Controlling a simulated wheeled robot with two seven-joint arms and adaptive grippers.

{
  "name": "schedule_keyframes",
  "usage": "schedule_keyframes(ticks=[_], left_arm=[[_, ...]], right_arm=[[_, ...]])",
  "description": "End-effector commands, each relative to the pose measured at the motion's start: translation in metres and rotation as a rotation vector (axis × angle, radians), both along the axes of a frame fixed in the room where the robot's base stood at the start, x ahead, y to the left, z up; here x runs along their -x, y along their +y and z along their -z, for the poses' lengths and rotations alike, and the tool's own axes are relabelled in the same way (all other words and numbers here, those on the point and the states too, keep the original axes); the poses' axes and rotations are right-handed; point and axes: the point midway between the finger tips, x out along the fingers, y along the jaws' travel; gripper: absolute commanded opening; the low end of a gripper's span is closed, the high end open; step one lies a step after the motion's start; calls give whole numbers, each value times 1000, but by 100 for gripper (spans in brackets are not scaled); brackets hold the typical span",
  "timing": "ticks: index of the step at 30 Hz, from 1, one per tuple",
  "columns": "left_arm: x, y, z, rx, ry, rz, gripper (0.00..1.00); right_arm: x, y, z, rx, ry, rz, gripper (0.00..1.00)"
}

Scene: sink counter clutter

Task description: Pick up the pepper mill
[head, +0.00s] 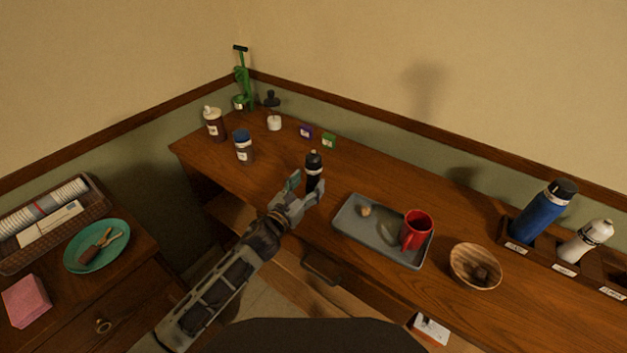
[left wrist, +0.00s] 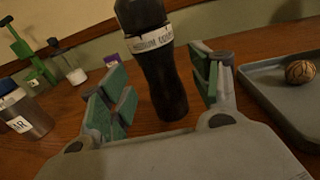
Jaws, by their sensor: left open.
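The pepper mill (head: 313,168) is a dark, waisted cylinder with a pale label band near its top. It stands upright on the wooden counter, left of the grey tray. My left gripper (head: 306,188) is at its near side with its fingers spread. In the left wrist view the mill (left wrist: 164,75) stands between the two green-padded fingers of my left gripper (left wrist: 160,92), with gaps visible on both sides. The mill's base is partly hidden by the gripper body in the head view. My right gripper is not in view.
The grey tray (head: 352,238) with a red mug (head: 416,230) lies close to the right of the mill. A blue-lidded jar (head: 243,147) and a pump bottle (head: 213,124) stand to the left. Small purple (head: 306,131) and green (head: 329,141) boxes stand behind.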

Motion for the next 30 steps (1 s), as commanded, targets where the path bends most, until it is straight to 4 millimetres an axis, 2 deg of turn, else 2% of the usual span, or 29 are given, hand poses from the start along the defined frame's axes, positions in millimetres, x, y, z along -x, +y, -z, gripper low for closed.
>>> schedule_keyframes(ticks=[13, 30], left_arm=[[-33, -17, 1, 1, 0, 0, 63], [-37, -19, 1, 0, 1, 0, 63]], right_arm=[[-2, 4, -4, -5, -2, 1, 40], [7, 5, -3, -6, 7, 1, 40]])
